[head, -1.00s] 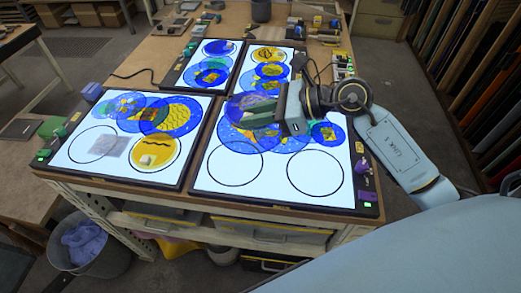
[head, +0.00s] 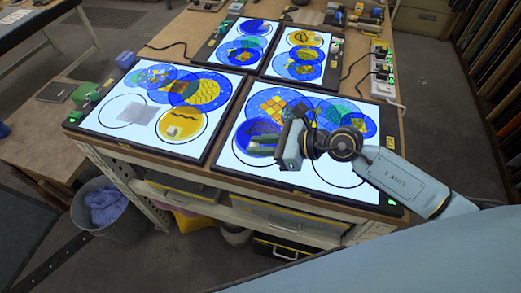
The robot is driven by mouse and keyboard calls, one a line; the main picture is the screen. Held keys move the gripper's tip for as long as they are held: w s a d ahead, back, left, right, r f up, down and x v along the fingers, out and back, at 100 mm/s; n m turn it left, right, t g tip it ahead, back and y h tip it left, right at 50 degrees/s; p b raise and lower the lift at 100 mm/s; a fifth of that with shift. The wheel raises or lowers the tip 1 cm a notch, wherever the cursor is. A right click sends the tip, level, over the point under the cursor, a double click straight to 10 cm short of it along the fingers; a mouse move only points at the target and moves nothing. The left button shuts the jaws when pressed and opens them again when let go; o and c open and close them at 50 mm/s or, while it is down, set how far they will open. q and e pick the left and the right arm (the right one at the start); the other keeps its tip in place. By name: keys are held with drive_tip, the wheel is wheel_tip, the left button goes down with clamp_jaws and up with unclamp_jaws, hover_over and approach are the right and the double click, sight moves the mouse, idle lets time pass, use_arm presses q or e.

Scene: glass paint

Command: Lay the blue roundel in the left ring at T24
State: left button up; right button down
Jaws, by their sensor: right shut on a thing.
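A blue roundel with dark markings (head: 256,128) is at the left ring of the near right light panel (head: 235,165). My right gripper (head: 258,145) reaches in from the right and is shut on the roundel's near part. The roundel covers most of that ring; whether it touches the panel I cannot tell. The right ring (head: 364,184) of this panel is partly hidden behind my gripper and arm. My left gripper is not in view. I cannot read a T24 label.
Overlapping coloured roundels (head: 275,103) lie just behind on the same panel. The near left panel (head: 90,122) holds a yellow roundel (head: 182,124) with a pale block on it. Two more panels stand behind. A power strip (head: 381,75) lies at the right edge.

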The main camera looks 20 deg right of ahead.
drive_tip(key=shift+f, duration=1)
drive_tip(key=shift+f, duration=0.15)
drive_tip(key=c, duration=1.3)
unclamp_jaws()
drive_tip(key=shift+r, duration=0.2)
drive_tip(key=b+v, duration=0.1)
drive_tip(key=v, duration=1)
drive_tip(key=shift+s+f, duration=0.1)
drive_tip(key=shift+f, duration=0.05)
drive_tip(key=shift+s+d+r, duration=0.2)
drive_tip(key=shift+d+r, duration=0.1)
drive_tip(key=shift+d, duration=0.05)
